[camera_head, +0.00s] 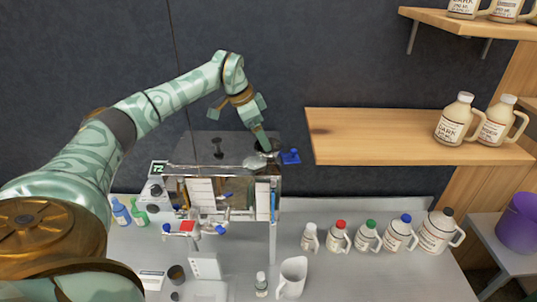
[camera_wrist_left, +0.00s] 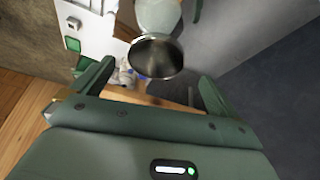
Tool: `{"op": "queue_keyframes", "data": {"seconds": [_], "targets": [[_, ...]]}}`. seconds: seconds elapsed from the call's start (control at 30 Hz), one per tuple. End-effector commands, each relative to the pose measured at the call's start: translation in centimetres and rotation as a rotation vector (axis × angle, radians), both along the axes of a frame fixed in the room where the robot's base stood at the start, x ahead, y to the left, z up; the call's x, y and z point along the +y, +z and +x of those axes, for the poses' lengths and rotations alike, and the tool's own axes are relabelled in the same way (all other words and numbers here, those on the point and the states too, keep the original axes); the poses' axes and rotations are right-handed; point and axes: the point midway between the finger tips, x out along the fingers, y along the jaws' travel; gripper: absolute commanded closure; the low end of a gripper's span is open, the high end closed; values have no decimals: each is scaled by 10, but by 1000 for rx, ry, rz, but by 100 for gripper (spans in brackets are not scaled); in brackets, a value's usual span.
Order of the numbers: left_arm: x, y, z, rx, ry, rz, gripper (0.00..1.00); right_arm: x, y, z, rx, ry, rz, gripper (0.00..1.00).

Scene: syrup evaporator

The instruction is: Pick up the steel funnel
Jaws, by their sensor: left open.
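The steel funnel (camera_head: 255,162) looks like a small shiny silver piece on top of the metal evaporator (camera_head: 215,148), near its right end. In the left wrist view a round, dark steel mouth with a bright rim, which appears to be the funnel (camera_wrist_left: 155,58), shows between and beyond the fingertips. My left gripper (camera_head: 263,142) reaches down from above, close over it. The left wrist view shows my left gripper (camera_wrist_left: 155,76) with fingers spread and nothing held. I cannot tell whether a finger touches the funnel. My right gripper is not in view.
A blue-handled piece (camera_head: 290,156) is just right of the funnel. A wooden shelf (camera_head: 375,130) with jugs begins close to the right. Several capped jugs (camera_head: 367,236) and a white pitcher (camera_head: 292,277) stand on the counter below. The dark wall is close behind.

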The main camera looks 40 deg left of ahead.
Motion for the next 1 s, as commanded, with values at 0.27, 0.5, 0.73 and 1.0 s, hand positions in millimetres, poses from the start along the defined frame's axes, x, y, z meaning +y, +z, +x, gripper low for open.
{"op": "queue_keyframes", "data": {"seconds": [0.27,0.5,0.73,1.0], "targets": [[-8,-26,9,0,-2,0,1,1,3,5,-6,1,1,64],[-22,-60,19,0,-3,-1,1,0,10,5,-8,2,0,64],[-23,-69,22,-2,-3,0,1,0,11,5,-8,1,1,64],[-23,-69,22,-2,-3,0,48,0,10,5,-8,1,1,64]]}}
